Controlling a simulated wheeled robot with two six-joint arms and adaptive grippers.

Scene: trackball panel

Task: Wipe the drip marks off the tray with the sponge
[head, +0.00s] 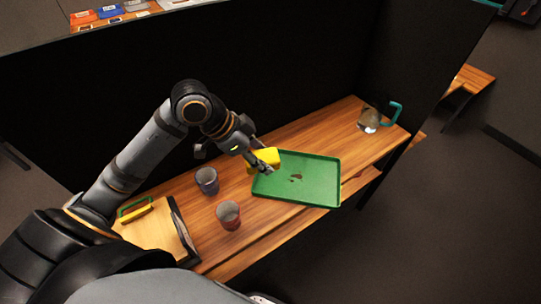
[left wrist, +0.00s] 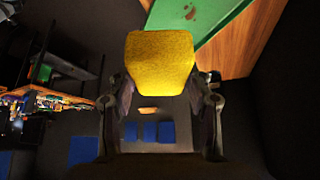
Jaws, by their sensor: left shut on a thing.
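The green tray (head: 318,178) lies on the wooden table, with dark brown drip marks (head: 296,177) near its middle. The tray also shows at the top of the left wrist view (left wrist: 222,18), with some marks (left wrist: 190,12) on it. My left gripper (head: 266,165) is shut on the yellow sponge (head: 264,156) at the tray's left end. In the left wrist view the sponge (left wrist: 160,58) sits between the two fingers. I cannot tell whether the sponge touches the tray. My right gripper is not in view.
Two dark cups, one bluish (head: 206,181) and one reddish (head: 229,215), stand left of the tray. A glass jug with a teal handle (head: 396,113) stands at the table's far right. A wooden board-like item (head: 160,232) lies at the near left. A dark panel (head: 200,75) rises behind the table.

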